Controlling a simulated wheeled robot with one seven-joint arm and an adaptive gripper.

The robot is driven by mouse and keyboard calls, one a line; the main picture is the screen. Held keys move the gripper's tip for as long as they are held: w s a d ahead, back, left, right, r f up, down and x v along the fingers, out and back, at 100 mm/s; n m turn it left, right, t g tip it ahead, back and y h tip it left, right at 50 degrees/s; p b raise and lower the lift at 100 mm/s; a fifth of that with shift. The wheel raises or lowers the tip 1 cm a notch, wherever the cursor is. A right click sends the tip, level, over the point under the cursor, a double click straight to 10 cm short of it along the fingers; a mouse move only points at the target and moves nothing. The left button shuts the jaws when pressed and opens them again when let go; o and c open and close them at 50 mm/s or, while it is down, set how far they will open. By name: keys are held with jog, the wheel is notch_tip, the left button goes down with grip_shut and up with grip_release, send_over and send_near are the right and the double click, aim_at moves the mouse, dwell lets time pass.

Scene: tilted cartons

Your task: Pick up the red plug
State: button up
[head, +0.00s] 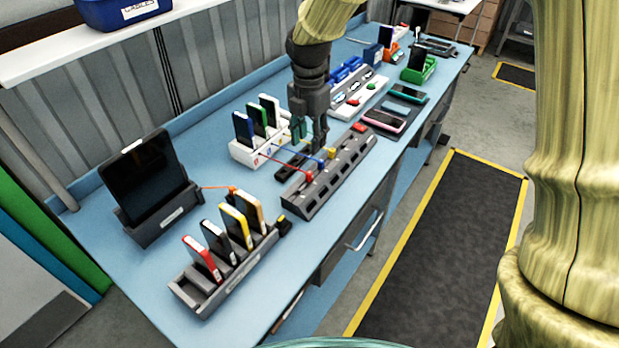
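A small red plug (308,177) sits at the near part of a long grey socket strip (325,192) on the blue bench. A thin red cable runs from it to the left, toward a white stand. A second red piece (359,127) sits at the far end of the same strip; I cannot tell whether it is a plug or a switch. My dark gripper (309,146) points down above the strip's left side, behind and slightly right of the near red plug, apart from it. Its fingers are small and dark, and their gap is unclear. I see nothing held in it.
Blue (320,163) and yellow (331,153) plugs sit close by on the strip. The white stand (245,152) holds upright phones to the left. A grey rack (190,297) with several devices and a tablet dock (152,228) stand nearer. Phones (384,121) lie to the right.

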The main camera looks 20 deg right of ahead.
jog(key=w+f, duration=0.2)
send_over(309, 173)
jog(key=f, duration=0.4)
jog(key=shift+w+f+p, duration=0.25)
jog(key=shift+f+p, duration=0.1)
jog(key=shift+p, duration=0.05)
jog(key=shift+s+f, duration=0.2)
jog(key=shift+f, duration=0.15)
jog(key=shift+d+f+p, duration=0.1)
jog(key=shift+f+p, duration=1.15)
jog(key=shift+f, duration=1.2)
jog(key=shift+c, duration=0.4)
grip_shut()
